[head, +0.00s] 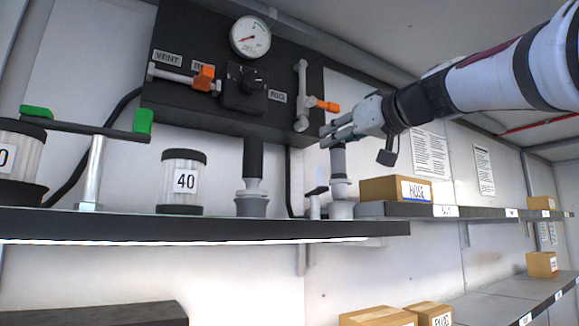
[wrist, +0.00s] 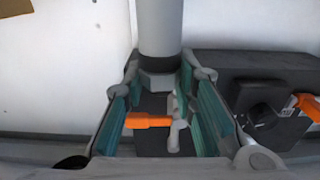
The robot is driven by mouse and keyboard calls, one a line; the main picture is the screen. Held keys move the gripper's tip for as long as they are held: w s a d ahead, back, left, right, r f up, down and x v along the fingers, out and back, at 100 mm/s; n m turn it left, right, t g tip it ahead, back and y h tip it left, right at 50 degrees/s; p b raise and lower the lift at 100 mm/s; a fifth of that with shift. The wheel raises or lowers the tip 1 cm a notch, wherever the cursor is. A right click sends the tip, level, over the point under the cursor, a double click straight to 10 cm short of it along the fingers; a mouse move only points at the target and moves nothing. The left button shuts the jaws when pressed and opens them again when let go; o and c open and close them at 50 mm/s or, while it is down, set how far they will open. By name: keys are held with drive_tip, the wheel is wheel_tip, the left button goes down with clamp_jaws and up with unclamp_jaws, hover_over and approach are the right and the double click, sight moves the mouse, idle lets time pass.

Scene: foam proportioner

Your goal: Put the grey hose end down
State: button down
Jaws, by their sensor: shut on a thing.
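My gripper (head: 338,129) is at the right end of the black panel, just below the orange-handled valve marked RIG. It is shut on the grey hose end (head: 338,160), an upright grey cylinder hanging below the fingers. A grey fitting (head: 342,190) stands directly under it on the shelf; I cannot tell whether the two touch. In the wrist view the grey hose end (wrist: 160,25) runs from the top edge down between the teal finger pads. Its gripped part is partly hidden.
The dark shelf (head: 200,226) carries a black hose in a grey coupler (head: 252,200), a canister marked 40 (head: 183,182) and a green-ended T-handle (head: 92,170). A box marked HOSE (head: 395,190) stands close right of the fitting. The orange valve handle (head: 327,106) is near my fingers.

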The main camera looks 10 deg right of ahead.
drive_tip(key=shift+f, duration=0.5)
drive_tip(key=shift+f+b, duration=0.35)
drive_tip(key=shift+b, duration=0.15)
drive_tip(key=c, duration=1.3)
unclamp_jaws()
drive_tip(key=shift+s+r+p, duration=0.1)
drive_tip(key=shift+r+p, duration=0.35)
drive_tip(key=shift+p, duration=0.15)
drive_tip(key=b+v, duration=0.2)
drive_tip(key=v, duration=0.9)
drive_tip(key=shift+s+d+f+b, duration=0.15)
drive_tip(key=shift+s+d+b, duration=0.05)
drive_tip(key=shift+s+b, duration=0.15)
